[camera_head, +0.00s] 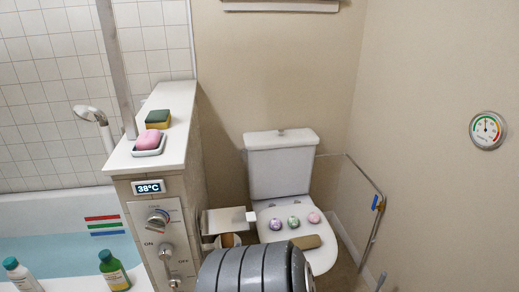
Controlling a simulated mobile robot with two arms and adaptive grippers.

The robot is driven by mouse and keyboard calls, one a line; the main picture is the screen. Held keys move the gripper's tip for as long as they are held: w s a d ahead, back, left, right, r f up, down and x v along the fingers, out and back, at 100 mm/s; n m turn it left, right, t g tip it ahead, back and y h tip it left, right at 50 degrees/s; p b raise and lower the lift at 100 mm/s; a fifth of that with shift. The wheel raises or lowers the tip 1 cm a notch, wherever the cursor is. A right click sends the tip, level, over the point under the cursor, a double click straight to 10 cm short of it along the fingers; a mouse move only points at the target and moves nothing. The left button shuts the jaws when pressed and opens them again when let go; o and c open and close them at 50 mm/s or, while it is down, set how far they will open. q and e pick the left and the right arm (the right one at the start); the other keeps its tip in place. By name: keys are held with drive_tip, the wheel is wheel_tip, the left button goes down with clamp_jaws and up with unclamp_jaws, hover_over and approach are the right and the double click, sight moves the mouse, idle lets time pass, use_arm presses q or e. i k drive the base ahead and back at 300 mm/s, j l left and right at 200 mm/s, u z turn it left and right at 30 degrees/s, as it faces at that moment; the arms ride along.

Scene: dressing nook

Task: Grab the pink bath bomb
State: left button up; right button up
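The pink bath bomb (314,218) is a small round ball on the white toilet lid (318,258). It is the rightmost of three balls in a row. A green bath bomb (293,223) sits in the middle and a purple bath bomb (275,224) at the left, with small gaps between them. Neither of my grippers shows in the head view, so their state cannot be seen.
A tan roll-like object (306,242) lies on the lid in front of the balls. A tiled ledge (178,146) left of the toilet holds a pink soap (149,139) and a sponge (158,119). A metal rail (372,230) stands at the right.

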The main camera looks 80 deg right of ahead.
sight(314, 217)
drive_tip(key=z, duration=3.1)
